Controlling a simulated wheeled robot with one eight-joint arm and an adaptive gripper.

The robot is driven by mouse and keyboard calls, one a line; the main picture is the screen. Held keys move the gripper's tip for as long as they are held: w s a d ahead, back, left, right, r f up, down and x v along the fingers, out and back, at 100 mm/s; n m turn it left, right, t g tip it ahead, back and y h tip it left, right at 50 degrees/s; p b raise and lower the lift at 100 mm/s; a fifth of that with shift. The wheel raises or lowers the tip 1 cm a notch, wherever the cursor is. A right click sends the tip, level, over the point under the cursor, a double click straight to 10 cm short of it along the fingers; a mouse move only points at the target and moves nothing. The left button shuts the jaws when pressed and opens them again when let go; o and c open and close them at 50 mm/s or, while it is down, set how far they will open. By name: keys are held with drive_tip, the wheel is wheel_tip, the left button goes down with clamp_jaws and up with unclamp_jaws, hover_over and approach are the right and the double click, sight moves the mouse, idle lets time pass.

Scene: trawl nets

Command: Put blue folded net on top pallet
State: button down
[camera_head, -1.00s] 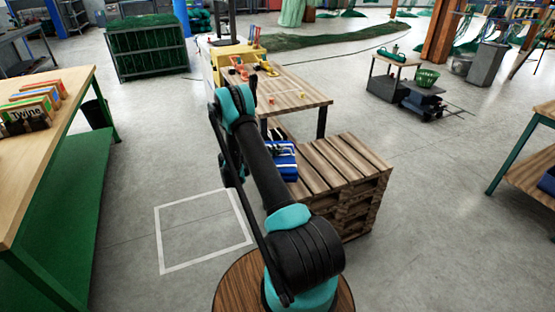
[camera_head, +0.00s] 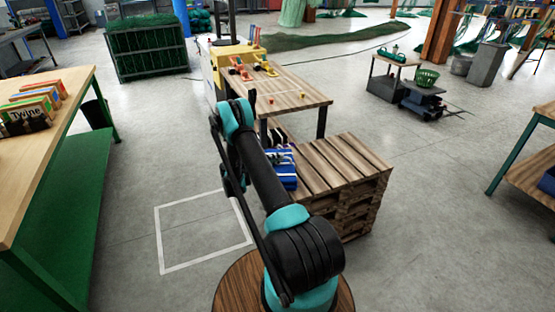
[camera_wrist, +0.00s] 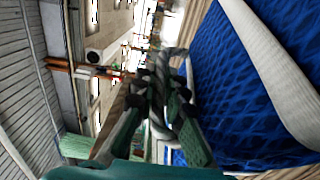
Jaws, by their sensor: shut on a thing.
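The blue folded net (camera_head: 287,180) with white bands shows at the left edge of the stacked wooden pallets, partly behind my arm. The top pallet (camera_head: 343,163) has a bare slatted surface to its right. In the wrist view the blue net (camera_wrist: 245,75) fills the right side, with pale straps across it. My gripper (camera_wrist: 163,92) is shut on a grey rope (camera_wrist: 180,62) at the net's edge. In the head view my gripper (camera_head: 279,156) is small and partly hidden. I cannot tell whether the net touches the pallet.
A wooden table (camera_head: 285,90) with small tools stands behind the pallets. A green-sided workbench (camera_head: 45,160) with twine boxes (camera_head: 35,102) is at the left. A white floor square (camera_head: 203,232) is empty. The floor right of the pallets is clear.

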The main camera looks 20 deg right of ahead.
drive_tip(key=c, duration=1.6)
unclamp_jaws()
drive_tip(key=shift+r, duration=0.15)
